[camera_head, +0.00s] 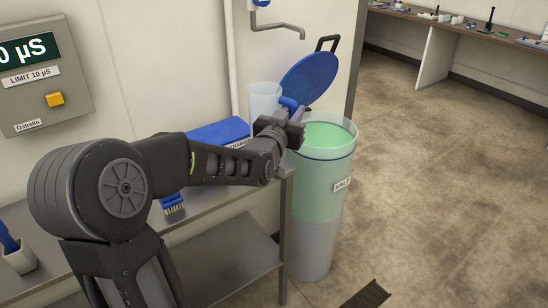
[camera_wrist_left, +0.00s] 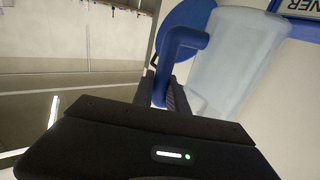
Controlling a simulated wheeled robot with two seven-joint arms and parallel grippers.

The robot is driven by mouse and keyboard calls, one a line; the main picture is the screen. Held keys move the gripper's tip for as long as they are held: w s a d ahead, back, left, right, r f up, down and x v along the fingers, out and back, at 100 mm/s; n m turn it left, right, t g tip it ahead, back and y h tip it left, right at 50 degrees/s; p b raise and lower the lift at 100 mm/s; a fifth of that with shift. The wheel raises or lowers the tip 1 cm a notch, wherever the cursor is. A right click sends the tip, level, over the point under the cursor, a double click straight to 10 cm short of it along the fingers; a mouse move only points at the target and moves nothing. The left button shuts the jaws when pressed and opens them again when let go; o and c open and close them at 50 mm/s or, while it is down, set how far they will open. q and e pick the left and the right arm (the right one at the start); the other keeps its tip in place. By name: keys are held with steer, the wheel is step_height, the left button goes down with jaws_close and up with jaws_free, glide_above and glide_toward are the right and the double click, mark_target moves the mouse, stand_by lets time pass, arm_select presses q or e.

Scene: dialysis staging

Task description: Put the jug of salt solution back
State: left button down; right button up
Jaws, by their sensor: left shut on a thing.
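The jug (camera_head: 263,100) is clear with a blue handle, and it stands out above the far end of the steel bench. In the left wrist view the jug (camera_wrist_left: 238,60) is at the upper right, tilted in the picture, with its blue handle (camera_wrist_left: 186,40) in front of my fingers. My left gripper (camera_head: 292,115) is shut on the jug's handle, beside the rim of the salt barrel. Whether the jug touches the bench is hidden by my gripper. The tall salt barrel (camera_head: 318,210) holds pale green liquid, and its blue lid (camera_head: 309,80) is tipped up open behind. My right gripper is not in view.
A blue box (camera_head: 218,132) lies on the steel bench (camera_head: 222,208) behind my left arm. A brush (camera_head: 173,204) and a white holder (camera_head: 18,258) are nearer. A tap (camera_head: 280,26) juts from the wall above.

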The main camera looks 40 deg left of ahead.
arm_select(q)
step_height(320, 180, down, 6)
steer(key=shift+r, duration=0.2)
step_height(320, 180, down, 4)
steer(key=shift+r, duration=0.15)
stand_by(0.3)
steer(key=shift+f, duration=0.25)
steer(key=c, duration=1.3)
jaws_free()
steer(key=shift+r, duration=0.1)
steer(key=shift+r, duration=0.1)
